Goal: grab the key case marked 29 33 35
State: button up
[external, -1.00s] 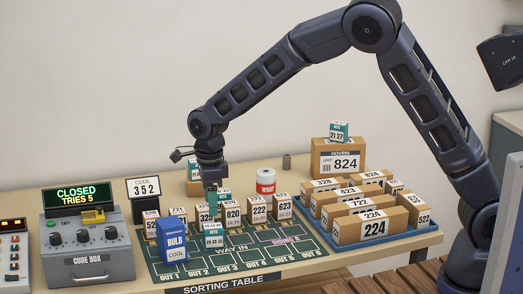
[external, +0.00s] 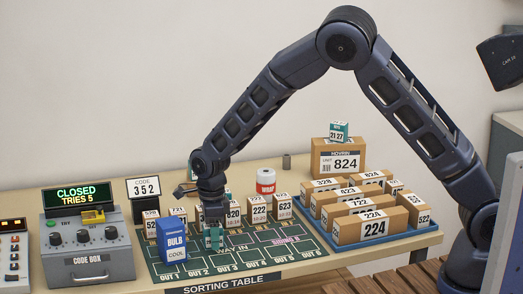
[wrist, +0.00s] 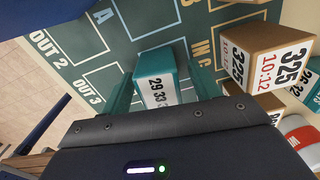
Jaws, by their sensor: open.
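The teal key case (wrist: 157,88) shows its white face with "29 33" readable in the wrist view; the rest of the number is cut off by my gripper body. It stands on the green sorting mat, between my two teal fingers. In the external view the case is mostly hidden, with teal showing at my gripper (external: 213,238), which is low over the mat behind the blue BULB box. My gripper (wrist: 160,85) is open, with the fingers on either side of the case. I cannot tell whether either finger touches it.
The blue BULB box (external: 172,241) stands close left of my gripper. A row of small numbered boxes, including 222 (external: 257,209), stands just behind. A box marked 325 (wrist: 262,58) is near the right finger. A blue tray (external: 400,238) of cartons is at right.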

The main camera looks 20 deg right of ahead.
jog(key=shift+c, duration=0.4)
jog(key=c, duration=1)
jog(key=shift+r, duration=0.1)
